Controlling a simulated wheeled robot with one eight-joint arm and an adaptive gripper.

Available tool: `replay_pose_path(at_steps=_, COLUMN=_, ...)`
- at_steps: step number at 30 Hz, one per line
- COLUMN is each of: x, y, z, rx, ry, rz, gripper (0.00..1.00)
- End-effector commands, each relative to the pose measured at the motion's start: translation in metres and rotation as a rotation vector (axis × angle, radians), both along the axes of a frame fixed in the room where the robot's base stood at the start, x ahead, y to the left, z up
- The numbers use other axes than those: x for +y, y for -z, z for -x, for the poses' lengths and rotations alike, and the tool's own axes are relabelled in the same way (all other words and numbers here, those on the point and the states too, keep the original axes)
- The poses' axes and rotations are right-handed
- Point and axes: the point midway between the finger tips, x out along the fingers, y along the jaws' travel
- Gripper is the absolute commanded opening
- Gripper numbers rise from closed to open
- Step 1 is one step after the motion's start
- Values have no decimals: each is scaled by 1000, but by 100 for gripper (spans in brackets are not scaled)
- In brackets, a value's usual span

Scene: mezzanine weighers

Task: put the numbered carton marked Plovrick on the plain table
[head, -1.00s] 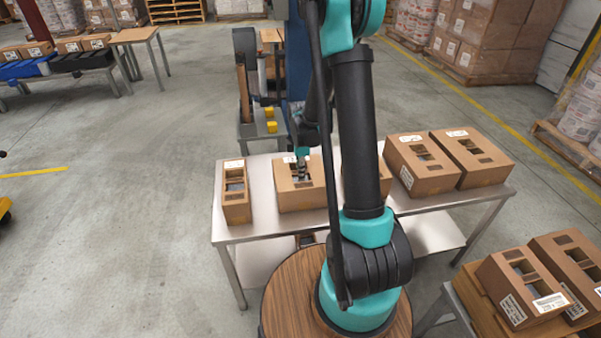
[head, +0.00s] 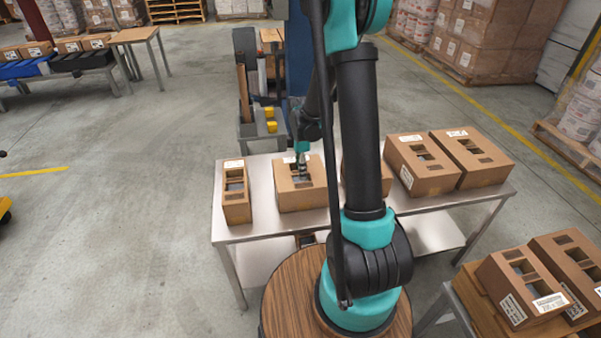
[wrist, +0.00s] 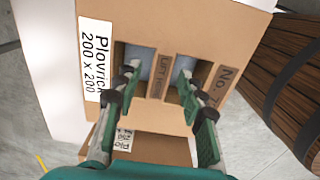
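A brown carton (wrist: 150,112) with a white label reading "Plovrick 200 x 200" fills the wrist view. It has two openings with a strip marked "Lift here" between them, and a "No." mark whose digits are partly hidden. In the head view this carton (head: 288,200) stands on a steel table (head: 270,228). My gripper (wrist: 157,74) is open, one finger at each opening, with the strip between them. I see gaps between the fingers and the strip. My gripper also shows in the head view (head: 303,176). A bare wooden-topped table (head: 133,35) stands far back left.
A narrow carton (head: 236,205) stands left of the gripped-over one; its label (wrist: 124,140) begins "Plo". Two larger cartons (head: 425,180) (head: 478,172) stand right, another is hidden behind my arm. More cartons (head: 515,300) are at lower right. The left floor is open.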

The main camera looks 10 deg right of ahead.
Motion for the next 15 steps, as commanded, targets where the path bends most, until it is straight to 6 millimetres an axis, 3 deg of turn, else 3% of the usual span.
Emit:
replay_pose_path(at_steps=9, x=0, y=-59, z=1, rx=0, ry=0, rz=0, gripper=40)
replay_pose_path(at_steps=15, x=0, y=-89, z=0, rx=0, ry=0, rz=0, gripper=40)
